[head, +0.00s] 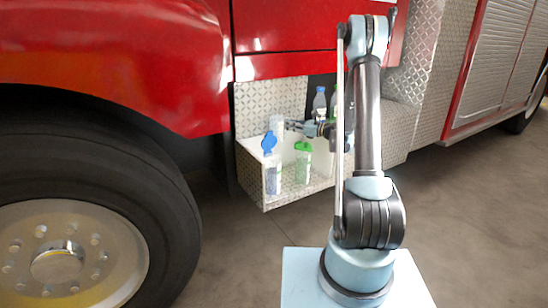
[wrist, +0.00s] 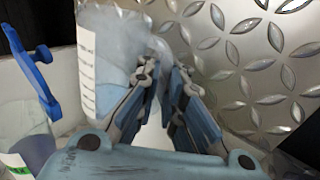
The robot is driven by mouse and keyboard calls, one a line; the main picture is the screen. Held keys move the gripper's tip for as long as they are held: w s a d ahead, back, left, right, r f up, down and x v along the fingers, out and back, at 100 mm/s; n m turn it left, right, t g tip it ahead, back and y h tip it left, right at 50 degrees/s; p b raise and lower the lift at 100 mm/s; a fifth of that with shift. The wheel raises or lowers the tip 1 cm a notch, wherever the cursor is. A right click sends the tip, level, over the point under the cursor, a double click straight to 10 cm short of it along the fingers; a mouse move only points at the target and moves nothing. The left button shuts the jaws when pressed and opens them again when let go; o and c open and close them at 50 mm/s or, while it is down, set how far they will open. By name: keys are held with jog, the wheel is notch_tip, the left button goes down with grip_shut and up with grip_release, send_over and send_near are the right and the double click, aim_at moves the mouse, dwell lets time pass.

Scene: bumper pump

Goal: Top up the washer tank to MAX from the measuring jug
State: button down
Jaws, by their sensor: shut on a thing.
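The measuring jug (head: 277,126) is clear, with a white graduated strip that shows in the wrist view (wrist: 110,50). My gripper (head: 291,126) is shut on its side and holds it near the back wall of the bumper compartment. The gripper's fingers (wrist: 163,78) reach the jug in the wrist view. A translucent container with a blue lid swung up (head: 270,172), apparently the washer tank, stands at the compartment's front left. Its bluish contents show at the left edge of the wrist view (wrist: 32,140), below and left of the jug. The MAX mark is not readable.
A green-topped container (head: 303,163) stands right of the blue-lidded one. A blue-capped bottle (head: 319,104) stands at the back, partly behind my arm.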

jog(key=shift+r, duration=0.1)
jog(key=shift+r, duration=2.95)
